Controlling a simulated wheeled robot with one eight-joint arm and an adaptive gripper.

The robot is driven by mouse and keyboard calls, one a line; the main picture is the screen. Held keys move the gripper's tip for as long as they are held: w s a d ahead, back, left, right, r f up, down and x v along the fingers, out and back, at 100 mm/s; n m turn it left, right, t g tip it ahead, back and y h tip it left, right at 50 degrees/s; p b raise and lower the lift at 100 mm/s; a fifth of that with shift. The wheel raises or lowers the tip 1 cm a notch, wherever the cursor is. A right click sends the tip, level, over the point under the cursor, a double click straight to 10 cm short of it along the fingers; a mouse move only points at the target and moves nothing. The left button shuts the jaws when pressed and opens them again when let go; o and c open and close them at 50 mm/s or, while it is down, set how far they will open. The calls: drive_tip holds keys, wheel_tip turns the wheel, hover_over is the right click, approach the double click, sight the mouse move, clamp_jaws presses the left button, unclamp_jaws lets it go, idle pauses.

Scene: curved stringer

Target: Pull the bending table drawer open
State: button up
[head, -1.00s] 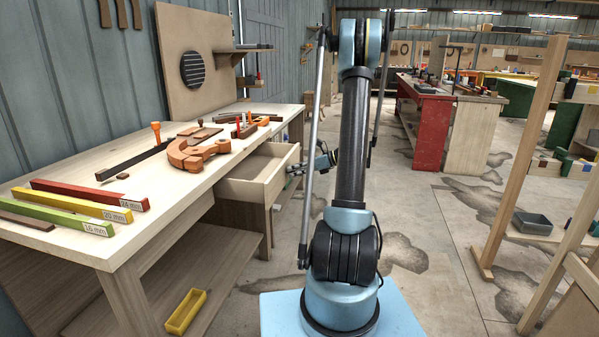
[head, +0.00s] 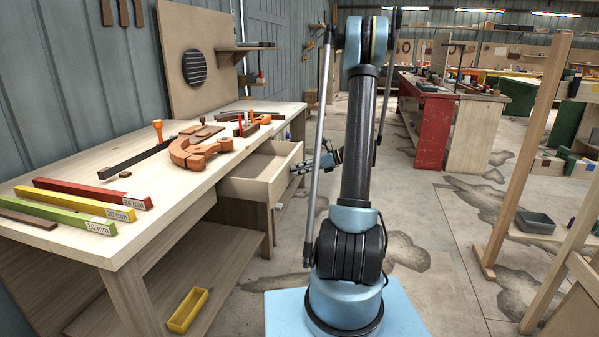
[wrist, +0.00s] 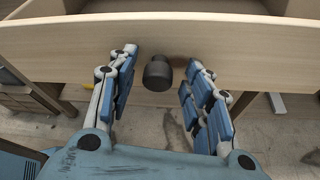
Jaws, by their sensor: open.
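The bending table drawer (head: 252,188) stands pulled out from the pale wooden bending table (head: 150,222) in the head view. In the wrist view its front panel (wrist: 230,48) spans the picture, with a dark round knob (wrist: 157,73) at its middle. My gripper (wrist: 158,82) is open, its blue-padded fingers on either side of the knob with gaps to both. In the head view my gripper (head: 312,164) is small beside the drawer front, partly hidden by my arm.
On the tabletop lie an orange curved clamp-like piece (head: 195,152) and red (head: 90,192), yellow (head: 75,204) and green bars (head: 65,212). A yellow bin (head: 188,310) sits on the lower shelf. A wooden frame (head: 520,150) stands at right. Floor between is open.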

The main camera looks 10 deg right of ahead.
drive_tip(key=v, duration=1.1)
drive_tip(key=shift+d, duration=0.35)
drive_tip(key=shift+a+r, duration=0.1)
drive_tip(key=s+a+r+n+g+h, duration=0.1)
drive_tip(key=s+a+r+n+h, duration=0.15)
drive_tip(key=s+a+n, duration=0.5)
drive_tip(key=s+a+r+n+g+h, duration=0.1)
drive_tip(key=s+a+n+h, duration=0.25)
drive_tip(key=s, duration=0.65)
drive_tip(key=s+d+f+n+h, duration=0.1)
drive_tip(key=s+f+n+h, duration=0.2)
drive_tip(key=s+n, duration=0.4)
drive_tip(key=s+d+f+n+h, duration=0.2)
drive_tip(key=s+f+n+h, duration=0.2)
drive_tip(key=s, duration=0.8)
drive_tip(key=f+n, duration=0.1)
drive_tip(key=n, duration=0.1)
drive_tip(key=shift+s+d+n, duration=0.2)
drive_tip(key=shift+s+n, duration=0.2)
